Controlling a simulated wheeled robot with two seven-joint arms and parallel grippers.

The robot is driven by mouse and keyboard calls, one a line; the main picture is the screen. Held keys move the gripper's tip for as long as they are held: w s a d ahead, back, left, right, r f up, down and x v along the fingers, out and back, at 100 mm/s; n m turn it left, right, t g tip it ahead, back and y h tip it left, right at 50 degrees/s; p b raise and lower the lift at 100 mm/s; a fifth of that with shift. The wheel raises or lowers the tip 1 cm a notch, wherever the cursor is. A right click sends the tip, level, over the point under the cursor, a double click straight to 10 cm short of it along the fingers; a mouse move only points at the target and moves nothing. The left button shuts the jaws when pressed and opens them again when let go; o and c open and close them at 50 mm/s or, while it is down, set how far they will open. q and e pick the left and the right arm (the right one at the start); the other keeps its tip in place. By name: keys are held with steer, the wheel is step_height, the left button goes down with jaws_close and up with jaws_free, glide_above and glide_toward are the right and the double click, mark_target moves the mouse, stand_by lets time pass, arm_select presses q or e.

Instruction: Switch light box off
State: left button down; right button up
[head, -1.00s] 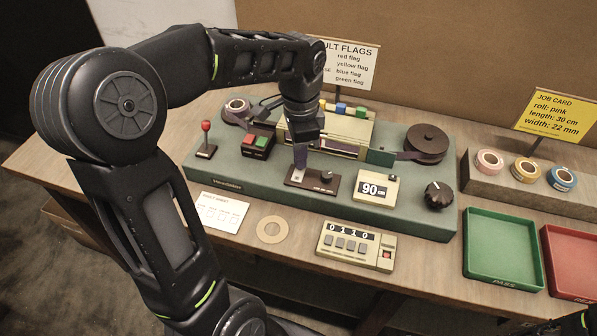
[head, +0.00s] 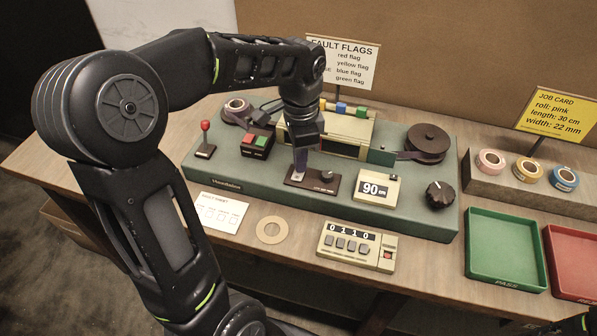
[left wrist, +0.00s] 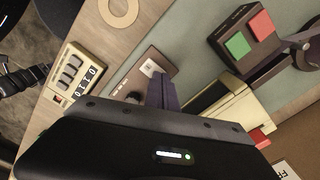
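A dark switch plate (head: 325,184) with a small knob and a label too small to read sits on the front of the green-grey machine base. A pale switch piece (left wrist: 151,68) shows on this plate in the left wrist view. My left gripper (head: 299,170) points down at the plate's left end, over the pale piece. Its fingers (left wrist: 162,92) look closed together with nothing between them. I cannot tell whether they touch the switch. The cream machine housing (head: 358,132) behind has a window strip (head: 342,149) that looks dark with a reddish edge.
A red-knobbed lever (head: 205,140) and red and green buttons (head: 256,145) stand left of the gripper. A 90 display box (head: 376,189) and black knob (head: 439,195) stand right. A counter (head: 347,246) and tan ring (head: 271,230) lie in front. A green tray (head: 504,248) is farther right.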

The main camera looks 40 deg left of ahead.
arm_select(q)
step_height(320, 180, up, 7)
steer(key=p, duration=0.6)
stand_by(0.7)
